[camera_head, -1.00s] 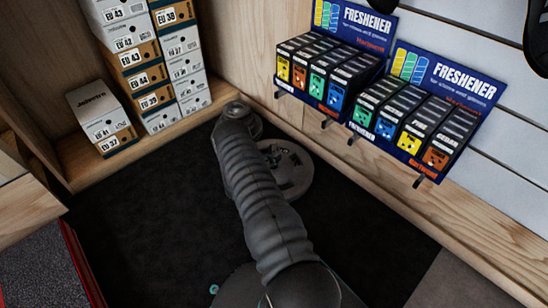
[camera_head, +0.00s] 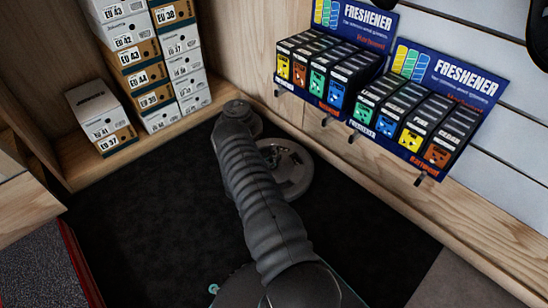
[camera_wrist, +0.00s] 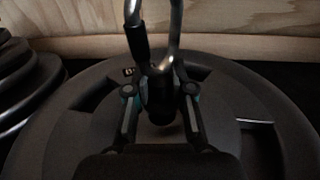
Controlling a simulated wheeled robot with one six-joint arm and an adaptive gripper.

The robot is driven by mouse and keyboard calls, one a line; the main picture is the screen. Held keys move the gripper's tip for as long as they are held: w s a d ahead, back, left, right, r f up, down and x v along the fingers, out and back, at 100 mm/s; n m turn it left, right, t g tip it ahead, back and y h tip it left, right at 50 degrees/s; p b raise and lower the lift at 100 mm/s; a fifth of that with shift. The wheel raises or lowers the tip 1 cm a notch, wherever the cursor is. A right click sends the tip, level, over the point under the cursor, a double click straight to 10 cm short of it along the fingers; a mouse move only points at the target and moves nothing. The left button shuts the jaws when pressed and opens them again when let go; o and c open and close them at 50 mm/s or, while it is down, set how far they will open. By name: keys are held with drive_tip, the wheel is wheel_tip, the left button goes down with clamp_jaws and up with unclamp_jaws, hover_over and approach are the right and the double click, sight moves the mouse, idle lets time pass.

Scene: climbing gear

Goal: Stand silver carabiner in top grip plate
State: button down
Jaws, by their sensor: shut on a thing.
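The silver carabiner (camera_wrist: 176,22) stands upright at the top middle of the wrist view, with a dark sleeve on its left side and its top cut off by the frame. My gripper (camera_wrist: 160,88) is shut on its lower end, which is dark and partly hidden between the fingers. The top grip plate (camera_wrist: 250,108) is a wide round grey disc behind and below my fingers, with slots in it. In the head view the plate (camera_head: 297,178) is partly hidden by my arm. I cannot tell whether the carabiner touches the plate.
A wooden wall (camera_wrist: 240,18) stands close behind. In the head view, shoe boxes (camera_head: 105,120) are at the left and freshener displays (camera_head: 400,110) hang at the right.

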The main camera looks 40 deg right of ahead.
drive_tip(key=shift+f, duration=0.5)
drive_tip(key=c, duration=1.3)
unclamp_jaws()
drive_tip(key=shift+f, duration=0.1)
drive_tip(key=shift+a, duration=0.1)
drive_tip(key=shift+s+a+f, duration=0.1)
drive_tip(key=shift+s+a, duration=0.05)
drive_tip(key=shift+a, duration=0.8)
drive_tip(key=shift+s+a+f, duration=0.1)
drive_tip(key=shift+s+a, duration=0.05)
drive_tip(key=shift+a, duration=0.75)
drive_tip(key=shift+s+a, duration=0.2)
drive_tip(key=shift+a, duration=0.8)
drive_tip(key=shift+s+a, duration=0.25)
drive_tip(key=shift+a, duration=0.75)
drive_tip(key=shift+s+a, duration=0.2)
drive_tip(key=shift+a, duration=1.45)
drive_tip(key=shift+d+r, duration=0.1)
drive_tip(key=shift+r, duration=0.05)
